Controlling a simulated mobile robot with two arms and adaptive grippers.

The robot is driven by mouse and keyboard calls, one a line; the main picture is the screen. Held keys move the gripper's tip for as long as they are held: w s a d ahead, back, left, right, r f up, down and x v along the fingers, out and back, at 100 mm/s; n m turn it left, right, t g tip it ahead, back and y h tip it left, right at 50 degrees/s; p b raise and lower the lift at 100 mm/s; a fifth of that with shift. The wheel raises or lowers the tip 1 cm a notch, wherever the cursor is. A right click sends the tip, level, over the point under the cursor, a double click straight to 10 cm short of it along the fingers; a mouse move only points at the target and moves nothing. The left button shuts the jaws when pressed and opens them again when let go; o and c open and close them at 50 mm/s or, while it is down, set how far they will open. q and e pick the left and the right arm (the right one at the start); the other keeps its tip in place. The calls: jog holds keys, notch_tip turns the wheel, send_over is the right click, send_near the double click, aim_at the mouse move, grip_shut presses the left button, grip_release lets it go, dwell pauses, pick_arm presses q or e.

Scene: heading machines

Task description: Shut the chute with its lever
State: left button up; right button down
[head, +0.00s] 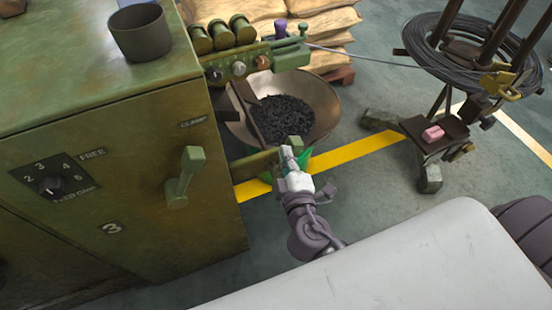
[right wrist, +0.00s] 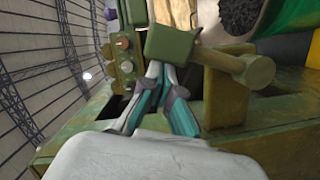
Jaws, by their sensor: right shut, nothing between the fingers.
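The lever shows best in the right wrist view: a green block (right wrist: 168,43) on a round rod that runs right to a blunt knob (right wrist: 255,70). My right gripper (right wrist: 172,72) is shut and empty, its tips right at the block; I cannot tell whether they touch it. In the head view the right gripper (head: 289,158) is at the end of a brownish bar (head: 254,166) and hides most of the lever. A bright green piece (head: 303,160), perhaps the chute, shows partly behind it, below a metal bowl (head: 322,100) of dark pieces. My left gripper is not in view.
The green machine (head: 130,180) fills the left, with another handle (head: 185,175) and a dial (head: 51,186) on its front. A cup (head: 140,32) stands on top. Sacks (head: 325,25) lie behind; a wire coil stand (head: 440,140) stands right. Floor between is clear.

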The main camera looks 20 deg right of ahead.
jog(key=d+m, duration=0.2)
jog(key=d+f+m, duration=0.1)
jog(key=d, duration=0.1)
jog(key=shift+g+y, duration=0.3)
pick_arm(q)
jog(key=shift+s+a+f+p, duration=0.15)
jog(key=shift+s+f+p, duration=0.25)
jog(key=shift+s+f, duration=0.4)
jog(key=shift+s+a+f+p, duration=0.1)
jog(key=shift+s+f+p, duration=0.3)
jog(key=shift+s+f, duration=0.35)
pick_arm(e)
jog(key=shift+w+d+f+m+g+y, duration=0.15)
jog(key=shift+d+f+m+y, duration=0.25)
jog(key=shift+d+f+m, duration=0.65)
jog(key=shift+s+d+f+m+g+y, duration=0.15)
jog(key=shift+d+f+m+y, duration=0.25)
jog(key=shift+d+f+m, duration=0.6)
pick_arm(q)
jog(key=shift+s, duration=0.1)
pick_arm(e)
jog(key=shift+d, duration=0.35)
send_near(300, 150)
jog(key=s+d+f, duration=0.1)
jog(key=d, duration=0.1)
jog(key=s+d+f, duration=0.2)
